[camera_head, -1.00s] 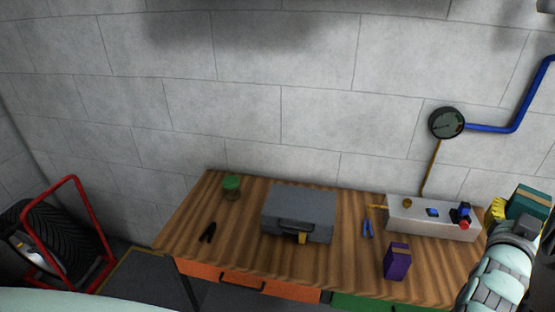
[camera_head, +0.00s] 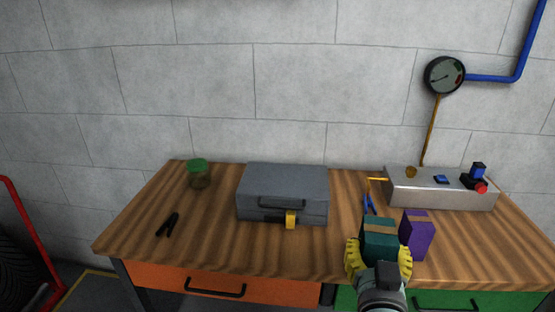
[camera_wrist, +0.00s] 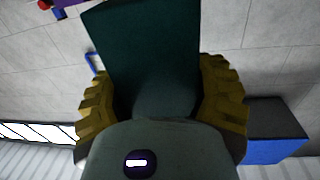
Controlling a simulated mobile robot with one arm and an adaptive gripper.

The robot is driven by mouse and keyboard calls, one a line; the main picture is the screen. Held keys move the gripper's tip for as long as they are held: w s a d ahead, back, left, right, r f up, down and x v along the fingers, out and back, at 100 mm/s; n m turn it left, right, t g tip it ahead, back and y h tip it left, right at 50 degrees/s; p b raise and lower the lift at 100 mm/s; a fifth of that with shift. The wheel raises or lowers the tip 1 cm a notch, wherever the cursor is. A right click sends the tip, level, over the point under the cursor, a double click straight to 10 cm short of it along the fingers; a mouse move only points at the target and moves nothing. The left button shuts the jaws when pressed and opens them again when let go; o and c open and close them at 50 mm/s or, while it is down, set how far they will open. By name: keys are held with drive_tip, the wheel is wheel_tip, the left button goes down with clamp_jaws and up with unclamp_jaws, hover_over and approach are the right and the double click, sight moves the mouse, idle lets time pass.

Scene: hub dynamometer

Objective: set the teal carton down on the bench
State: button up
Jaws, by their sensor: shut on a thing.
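The teal carton (camera_head: 379,236) has a brown strip on its top and is held between the yellow fingers of my gripper (camera_head: 378,260). In the wrist view the carton (camera_wrist: 145,55) fills the space between both yellow fingers (camera_wrist: 160,110). In the head view my gripper and the carton appear over the front right part of the wooden bench (camera_head: 220,245). The frames do not clearly show whether the carton touches the bench top. My gripper hides the carton's lower part.
A purple carton (camera_head: 417,235) stands just right of the teal one. Blue pliers (camera_head: 369,204) lie behind it. A grey case (camera_head: 283,190), a green-lidded jar (camera_head: 198,174), black pliers (camera_head: 168,224) and a metal control box (camera_head: 440,190) are on the bench. The front left is mostly bare.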

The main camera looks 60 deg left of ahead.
drive_tip(key=shift+n+g+y, duration=0.6)
drive_tip(key=shift+g+y, duration=0.1)
drive_tip(key=s+f+b, duration=0.2)
drive_tip(key=f, duration=0.1)
drive_tip(key=s+f+b, duration=0.1)
drive_tip(key=f, duration=0.1)
drive_tip(key=shift+s+a+f+b, duration=0.15)
drive_tip(key=shift+s+b, duration=0.05)
drive_tip(key=shift+b, duration=0.1)
drive_tip(key=shift+a, duration=0.1)
drive_tip(key=shift+w+a+f+p, duration=0.2)
drive_tip(key=shift+w+a+f, duration=0.65)
drive_tip(key=shift+w+a, duration=1)
drive_tip(key=shift+w+a+f+p, duration=0.2)
drive_tip(key=shift+w+a+f, duration=0.6)
drive_tip(key=shift+w+a, duration=1.05)
drive_tip(key=shift+w+a+f+p, duration=0.2)
drive_tip(key=shift+w+a+f, duration=0.65)
drive_tip(key=shift+w+a, duration=1)
drive_tip(key=shift+w+d+f, duration=0.1)
drive_tip(key=shift+w+d, duration=0.2)
drive_tip(key=o, duration=1.4)
drive_tip(key=shift+c, duration=0.2)
